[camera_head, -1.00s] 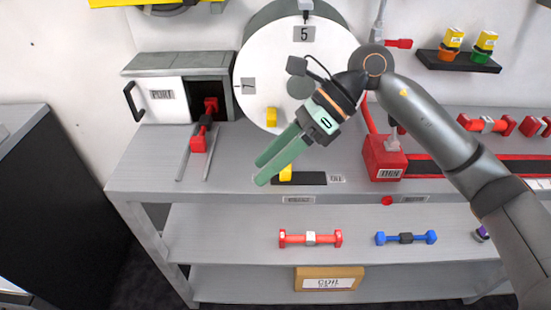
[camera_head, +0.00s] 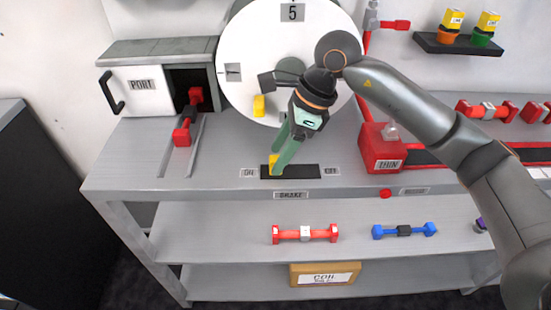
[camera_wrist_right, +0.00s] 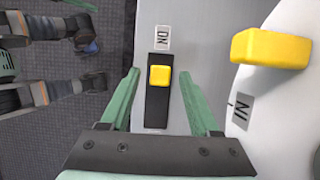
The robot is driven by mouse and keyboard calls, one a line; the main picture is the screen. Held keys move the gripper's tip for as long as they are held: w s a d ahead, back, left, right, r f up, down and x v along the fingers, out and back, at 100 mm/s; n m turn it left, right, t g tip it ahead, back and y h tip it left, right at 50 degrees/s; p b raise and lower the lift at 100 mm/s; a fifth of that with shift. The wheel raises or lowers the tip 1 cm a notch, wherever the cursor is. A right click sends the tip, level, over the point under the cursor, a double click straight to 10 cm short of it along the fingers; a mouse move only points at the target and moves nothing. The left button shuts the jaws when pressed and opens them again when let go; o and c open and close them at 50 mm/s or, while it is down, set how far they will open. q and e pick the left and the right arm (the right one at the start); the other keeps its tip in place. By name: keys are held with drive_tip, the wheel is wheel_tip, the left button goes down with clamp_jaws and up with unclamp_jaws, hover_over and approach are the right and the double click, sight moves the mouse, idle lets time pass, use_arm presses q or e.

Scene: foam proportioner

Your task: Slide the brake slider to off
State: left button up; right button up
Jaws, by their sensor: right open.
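The brake slider is a yellow knob (camera_head: 272,162) in a black track (camera_head: 300,171) on the bench top, above the BRAKE label (camera_head: 291,195). The knob is at the left end, by the ON label (camera_head: 249,172); the OFF label (camera_head: 331,171) is at the right end. My right gripper (camera_head: 278,162) points down at the knob with its green fingers open. In the right wrist view the knob (camera_wrist_right: 160,76) shows between the two fingers, with a gap on each side. I cannot tell how deep the fingertips reach. My left gripper is not in view.
A large white dial (camera_head: 240,50) with a yellow block (camera_head: 259,106) stands close behind the gripper. A red box (camera_head: 381,150) stands right of the track, and the PORT cabinet (camera_head: 130,90) at left. The bench front by the track is clear.

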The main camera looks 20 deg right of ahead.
drive_tip(key=shift+x, duration=1.2)
clamp_jaws()
idle(0.6)
